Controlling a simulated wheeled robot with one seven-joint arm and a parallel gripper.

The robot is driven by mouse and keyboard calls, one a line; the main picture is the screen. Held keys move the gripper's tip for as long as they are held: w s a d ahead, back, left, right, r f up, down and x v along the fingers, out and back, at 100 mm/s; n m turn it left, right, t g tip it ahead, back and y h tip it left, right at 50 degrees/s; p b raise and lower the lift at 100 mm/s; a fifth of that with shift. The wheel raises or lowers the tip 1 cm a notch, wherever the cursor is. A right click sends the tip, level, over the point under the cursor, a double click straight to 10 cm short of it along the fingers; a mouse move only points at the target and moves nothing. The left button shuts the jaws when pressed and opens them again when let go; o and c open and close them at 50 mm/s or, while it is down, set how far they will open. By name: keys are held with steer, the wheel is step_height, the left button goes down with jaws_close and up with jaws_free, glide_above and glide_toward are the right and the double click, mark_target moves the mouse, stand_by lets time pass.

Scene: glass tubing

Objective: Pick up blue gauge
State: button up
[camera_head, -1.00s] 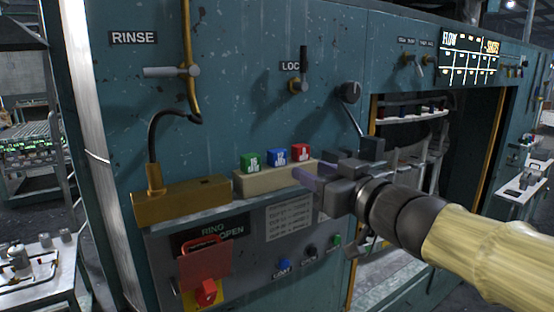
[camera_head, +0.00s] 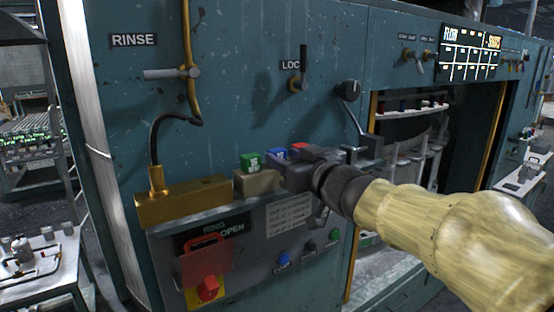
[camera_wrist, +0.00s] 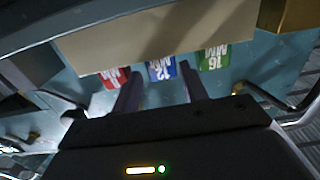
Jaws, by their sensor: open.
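The blue gauge (camera_head: 276,155) is a small block on a beige holder (camera_head: 257,181), between a green gauge (camera_head: 250,161) and a red gauge (camera_head: 299,148). In the wrist view, the blue gauge (camera_wrist: 161,68), marked 12 MM, lies between and just beyond the fingertips of my open gripper (camera_wrist: 157,80). The red gauge (camera_wrist: 114,78) is beside the left finger and the green gauge (camera_wrist: 212,58), marked 16 MM, is beyond the right finger. Whether the fingers touch any gauge is unclear.
A brass block (camera_head: 183,202) with a hose stands left of the holder. A dark knob (camera_head: 348,90) with a lever is above my gripper's right. A red switch (camera_head: 206,277) and several buttons are on the panel below. An opening with a rack lies to the right.

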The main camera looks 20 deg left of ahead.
mark_target(272, 150)
steer(key=shift+p+x, duration=1.4)
steer(key=shift+x, duration=1.3)
steer(key=shift+s+r, duration=0.1)
steer(key=shift+s, duration=0.05)
steer(key=shift+c, duration=0.2)
steer(key=c, duration=0.7)
